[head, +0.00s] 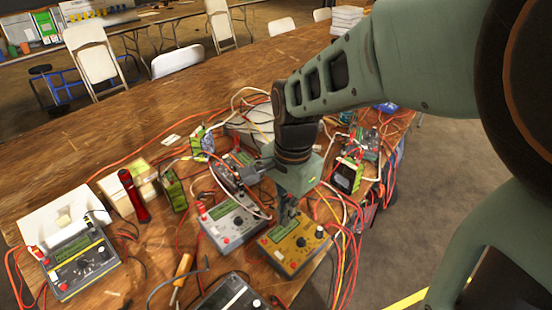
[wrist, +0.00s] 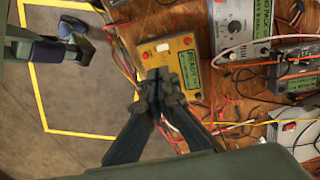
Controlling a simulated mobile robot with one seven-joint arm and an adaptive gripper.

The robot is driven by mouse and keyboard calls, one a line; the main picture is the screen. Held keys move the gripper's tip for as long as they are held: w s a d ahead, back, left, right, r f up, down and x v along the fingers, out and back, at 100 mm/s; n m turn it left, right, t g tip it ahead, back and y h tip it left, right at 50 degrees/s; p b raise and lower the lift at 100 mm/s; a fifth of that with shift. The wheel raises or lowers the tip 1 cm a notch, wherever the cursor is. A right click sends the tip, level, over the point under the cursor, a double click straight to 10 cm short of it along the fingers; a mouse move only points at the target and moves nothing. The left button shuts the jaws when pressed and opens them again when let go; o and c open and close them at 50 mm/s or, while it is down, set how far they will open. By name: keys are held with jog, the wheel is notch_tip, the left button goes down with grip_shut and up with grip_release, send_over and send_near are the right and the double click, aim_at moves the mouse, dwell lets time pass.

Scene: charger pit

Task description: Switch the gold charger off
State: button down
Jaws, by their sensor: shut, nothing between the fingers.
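The gold charger (head: 283,258) sits near the right end of the wooden table, with a green display, a dark knob and a red button on its face. In the wrist view the gold charger (wrist: 176,51) shows its lit display, a red button and a white spot. My gripper (wrist: 158,76) is shut and empty, its fingertips over the charger's near edge in that view, covering part of its face. In the head view my gripper (head: 288,215) points down at the charger's far side. I cannot tell whether the tips touch it.
A grey charger (head: 231,222) stands just left of the gold one. Another charger (head: 83,262) is at the far left, and a dark-screened one (head: 232,296) is at the front. Red, white and yellow cables lie all around. Open floor is at right.

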aim_at(282, 258)
jog(key=f, duration=0.4)
jog(key=f+b, duration=0.1)
jog(key=f, duration=0.4)
jog(key=f+b, duration=0.1)
jog(key=f, duration=0.4)
jog(key=shift+w+a, duration=0.3)
jog(key=shift+s+d+f+b, duration=0.1)
jog(key=shift+s+f+b, duration=0.05)
jog(key=shift+f+b, duration=0.55)
jog(key=shift+r, duration=0.3)
